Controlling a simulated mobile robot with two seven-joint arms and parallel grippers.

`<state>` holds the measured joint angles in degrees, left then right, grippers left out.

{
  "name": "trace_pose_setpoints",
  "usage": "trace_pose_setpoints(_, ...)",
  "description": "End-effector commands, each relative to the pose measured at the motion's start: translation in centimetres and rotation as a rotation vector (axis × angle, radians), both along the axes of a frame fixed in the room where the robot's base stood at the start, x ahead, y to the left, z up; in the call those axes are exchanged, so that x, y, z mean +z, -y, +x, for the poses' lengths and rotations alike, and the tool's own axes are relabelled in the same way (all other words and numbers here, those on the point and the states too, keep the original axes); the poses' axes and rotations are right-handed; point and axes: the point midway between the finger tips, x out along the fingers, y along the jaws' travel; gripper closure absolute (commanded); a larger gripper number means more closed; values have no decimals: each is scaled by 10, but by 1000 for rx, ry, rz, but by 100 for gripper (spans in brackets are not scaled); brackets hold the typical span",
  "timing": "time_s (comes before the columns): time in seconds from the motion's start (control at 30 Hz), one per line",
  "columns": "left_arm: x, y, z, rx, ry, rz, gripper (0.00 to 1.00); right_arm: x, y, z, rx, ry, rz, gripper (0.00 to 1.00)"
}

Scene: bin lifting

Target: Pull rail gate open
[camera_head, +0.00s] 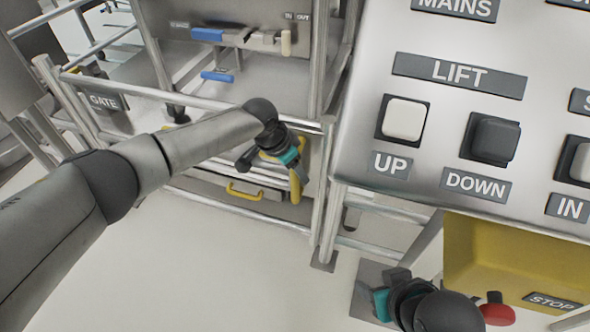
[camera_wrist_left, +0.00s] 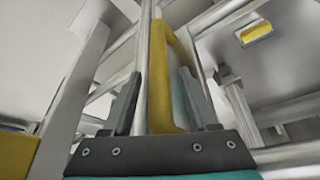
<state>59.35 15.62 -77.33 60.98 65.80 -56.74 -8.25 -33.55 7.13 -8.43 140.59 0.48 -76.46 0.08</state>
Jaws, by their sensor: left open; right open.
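The rail gate is a frame of metal tubes, with its top rail (camera_head: 190,100) running behind my left arm and a GATE plate (camera_head: 103,102) at the left. A yellow upright handle (camera_head: 295,188) shows near the right post. My left gripper (camera_head: 296,172) is at this handle. In the left wrist view, the yellow handle (camera_wrist_left: 159,75) stands between the spread fingers of my left gripper (camera_wrist_left: 160,105). I cannot tell whether they touch it. My right gripper (camera_head: 376,290) is open at the bottom, away from the gate, and partly hidden by its wrist.
A control panel (camera_head: 350,155) with LIFT UP and DOWN buttons fills the right side. Below it are a yellow box (camera_head: 480,255) and a red stop button (camera_head: 497,309). A yellow drawer-like handle (camera_head: 244,192) sits low behind the rails. Pale floor (camera_head: 210,270) is free in front.

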Motion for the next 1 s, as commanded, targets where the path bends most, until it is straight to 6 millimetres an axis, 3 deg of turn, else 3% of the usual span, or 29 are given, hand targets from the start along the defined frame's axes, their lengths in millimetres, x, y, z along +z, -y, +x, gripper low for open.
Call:
trace_pose_setpoints(0.17,0,0,0,0,0,0,42,0,0,0,0,0,0,50)
trace_pose_setpoints(0.7,0,-1,0,0,0,1,100,0,0,0,1,-1,-1,50)
trace_pose_setpoints(1.0,0,-1,0,0,0,1,100,0,0,0,1,-1,-1,50)
